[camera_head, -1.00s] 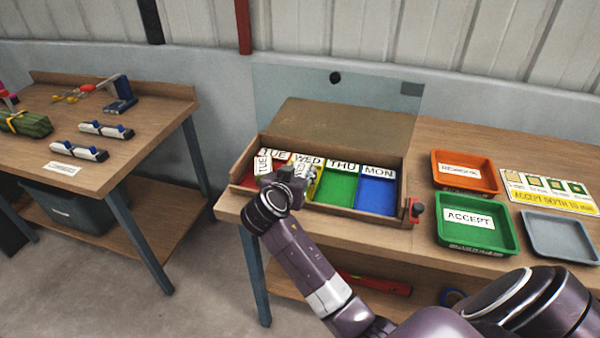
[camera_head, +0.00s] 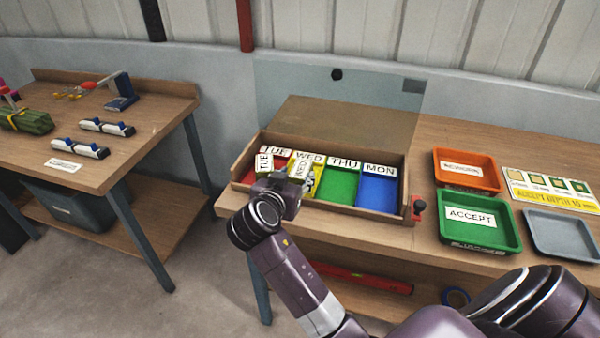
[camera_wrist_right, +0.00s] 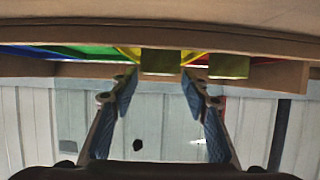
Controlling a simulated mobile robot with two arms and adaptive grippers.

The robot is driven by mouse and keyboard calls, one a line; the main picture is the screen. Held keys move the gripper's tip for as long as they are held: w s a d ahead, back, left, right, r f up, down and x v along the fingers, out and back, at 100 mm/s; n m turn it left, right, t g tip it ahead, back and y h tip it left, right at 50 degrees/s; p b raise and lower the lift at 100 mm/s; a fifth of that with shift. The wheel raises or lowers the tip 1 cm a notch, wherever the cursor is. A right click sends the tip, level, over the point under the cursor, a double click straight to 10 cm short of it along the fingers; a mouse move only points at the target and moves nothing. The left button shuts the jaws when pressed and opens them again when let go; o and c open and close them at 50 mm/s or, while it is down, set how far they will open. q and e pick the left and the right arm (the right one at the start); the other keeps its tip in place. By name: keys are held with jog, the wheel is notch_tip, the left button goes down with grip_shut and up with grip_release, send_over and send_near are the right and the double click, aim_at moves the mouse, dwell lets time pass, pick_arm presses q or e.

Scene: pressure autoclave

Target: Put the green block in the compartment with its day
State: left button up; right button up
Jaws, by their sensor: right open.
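A day box (camera_head: 408,187) has red, yellow, green and blue compartments labelled TUE, WED, THU and MON. A block with a WED label (camera_head: 301,167) sits in the yellow WED compartment, and a block with a TUE label (camera_head: 265,161) sits in the red one. In the right wrist view, both the yellow-compartment block (camera_wrist_right: 161,62) and the red-compartment block (camera_wrist_right: 228,67) have olive-green sides. The green THU compartment (camera_head: 338,186) looks empty. My left gripper is out of view.
Orange (camera_head: 466,169), green ACCEPT (camera_head: 480,235) and grey (camera_head: 562,237) trays stand right of the box. A red clamp (camera_head: 418,208) sits at its right corner. A clear panel (camera_head: 335,95) rises behind. A second table (camera_head: 130,155) stands left.

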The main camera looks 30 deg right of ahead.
jog(key=v, duration=0.6)
jog(key=shift+s+a, duration=0.1)
dwell(1.0)
